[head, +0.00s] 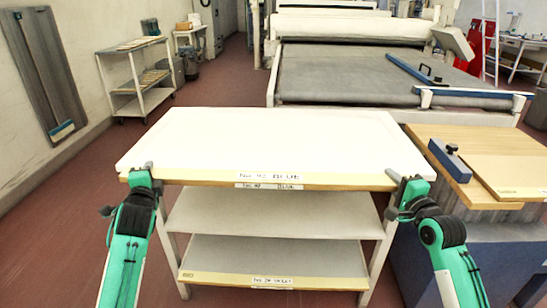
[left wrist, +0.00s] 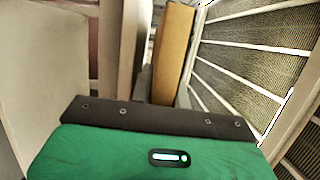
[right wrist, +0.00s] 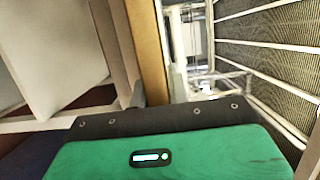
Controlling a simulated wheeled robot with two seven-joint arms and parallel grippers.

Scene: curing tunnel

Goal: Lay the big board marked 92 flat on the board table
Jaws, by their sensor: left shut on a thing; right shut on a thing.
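The big board marked 92 (head: 265,140) is a large white panel with a tan front strip and label. It lies level over the top of a white shelved stand (head: 372,250); I cannot tell whether it touches the stand. My left gripper (head: 147,168) is shut on its front left corner, and my right gripper (head: 397,178) on its front right corner. The board's tan edge shows in the left wrist view (left wrist: 173,55) and the right wrist view (right wrist: 148,55). A wooden-topped table (head: 437,138) stands at the right; I cannot tell which is the board table.
The stand's lower shelf holds another labelled board (head: 270,250). A grey conveyor bed (head: 350,75) is behind. A small cart (head: 140,90) is at the left wall. Red floor is clear at left.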

